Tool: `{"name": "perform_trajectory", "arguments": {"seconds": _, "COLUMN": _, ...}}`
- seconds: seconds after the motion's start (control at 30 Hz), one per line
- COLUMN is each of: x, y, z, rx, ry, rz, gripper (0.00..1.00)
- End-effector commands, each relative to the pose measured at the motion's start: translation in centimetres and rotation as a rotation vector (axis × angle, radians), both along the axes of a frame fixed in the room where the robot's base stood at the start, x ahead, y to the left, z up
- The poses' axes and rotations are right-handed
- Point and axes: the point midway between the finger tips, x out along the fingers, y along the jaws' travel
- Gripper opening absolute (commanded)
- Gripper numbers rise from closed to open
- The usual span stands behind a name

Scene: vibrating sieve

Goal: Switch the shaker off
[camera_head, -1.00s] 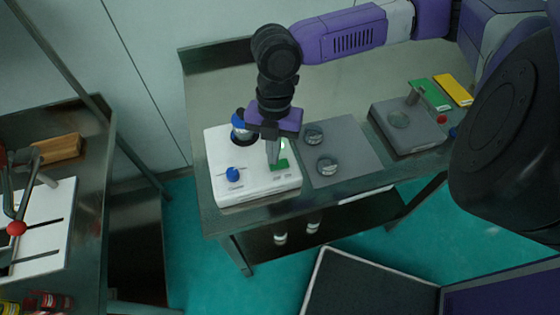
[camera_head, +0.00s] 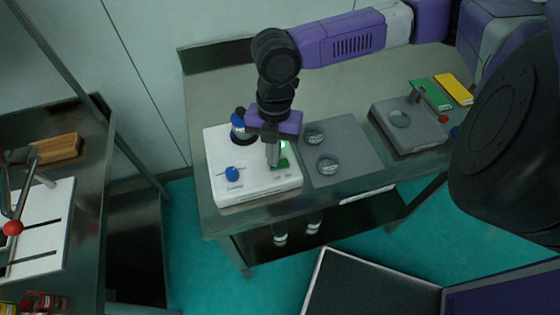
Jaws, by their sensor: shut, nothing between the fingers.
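The shaker (camera_head: 240,190) is a white box at the left end of the metal table. A blue knob (camera_head: 232,173) sits on its front left. A round piece with a blue band (camera_head: 242,128) stands at its back, partly hidden by my gripper. A small green patch (camera_head: 283,163) shows on its right side. My gripper (camera_head: 273,164) points down over the right half of the shaker, fingers shut and empty, beside the green patch. I cannot tell whether the fingertips touch the shaker's surface.
A grey mat (camera_head: 345,158) with two round glass dishes (camera_head: 328,163) lies just right of the shaker. Further right are a grey device (camera_head: 412,137) and green and yellow cards (camera_head: 453,89). Another bench with a white board (camera_head: 45,225) stands at the left.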

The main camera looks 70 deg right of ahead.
Motion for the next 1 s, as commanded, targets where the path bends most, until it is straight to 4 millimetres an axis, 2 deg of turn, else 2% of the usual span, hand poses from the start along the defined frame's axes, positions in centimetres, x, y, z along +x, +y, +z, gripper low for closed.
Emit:
{"name": "perform_trajectory", "arguments": {"seconds": 0.37, "x": 0.0, "y": 0.0, "z": 0.0, "rx": -0.001, "ry": 0.001, "rz": -0.001, "gripper": 0.00}}
{"name": "perform_trajectory", "arguments": {"seconds": 1.0, "x": 0.0, "y": 0.0, "z": 4.5, "rx": 0.000, "ry": -0.001, "rz": 0.000, "gripper": 0.00}}
